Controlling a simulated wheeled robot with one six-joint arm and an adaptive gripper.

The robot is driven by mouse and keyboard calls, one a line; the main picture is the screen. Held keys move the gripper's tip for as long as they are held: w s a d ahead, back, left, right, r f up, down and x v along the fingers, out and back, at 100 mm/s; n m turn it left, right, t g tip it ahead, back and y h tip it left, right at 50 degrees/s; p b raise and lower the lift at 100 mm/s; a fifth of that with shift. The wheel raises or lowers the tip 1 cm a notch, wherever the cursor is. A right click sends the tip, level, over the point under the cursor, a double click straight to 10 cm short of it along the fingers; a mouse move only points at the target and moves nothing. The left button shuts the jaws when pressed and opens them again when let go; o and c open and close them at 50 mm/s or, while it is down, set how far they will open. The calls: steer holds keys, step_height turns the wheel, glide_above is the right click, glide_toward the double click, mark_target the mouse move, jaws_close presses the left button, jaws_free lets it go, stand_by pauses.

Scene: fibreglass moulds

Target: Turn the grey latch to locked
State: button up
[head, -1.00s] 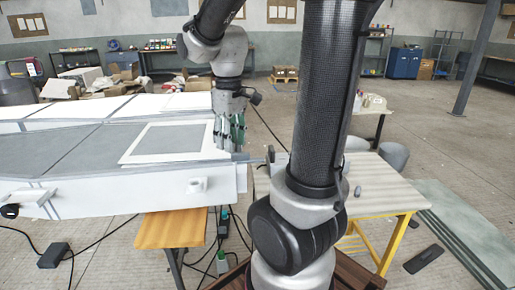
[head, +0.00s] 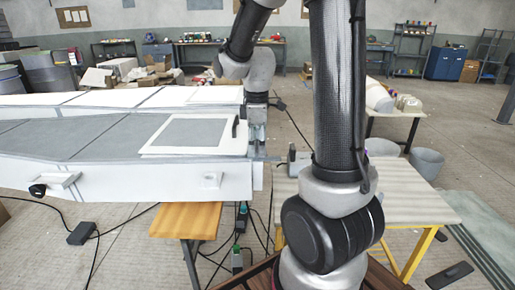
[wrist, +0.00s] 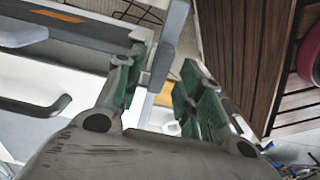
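A grey bar (wrist: 166,48), which looks like the latch's lever, stands between my gripper's fingers in the wrist view. In the head view, a thin grey piece (head: 266,159) juts from the right end of the white mould (head: 130,182); I cannot tell for sure that it is the same part. My gripper (head: 257,140) points down at that end. In the wrist view my gripper (wrist: 160,98) has its green-padded fingers apart. The left finger is close to the bar; contact is unclear. The lever's pivot and any lock marking are not visible.
A white frame with a grey panel (head: 190,133) lies on the mould, with a dark handle (head: 236,127) near my gripper. A pale workbench (head: 405,205) with yellow legs stands right, and a wooden stool (head: 185,219) in front. Cables lie on the floor.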

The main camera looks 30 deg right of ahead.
steer(key=shift+f, duration=0.6)
steer(key=shift+c, duration=0.5)
jaws_close()
steer(key=n, duration=0.3)
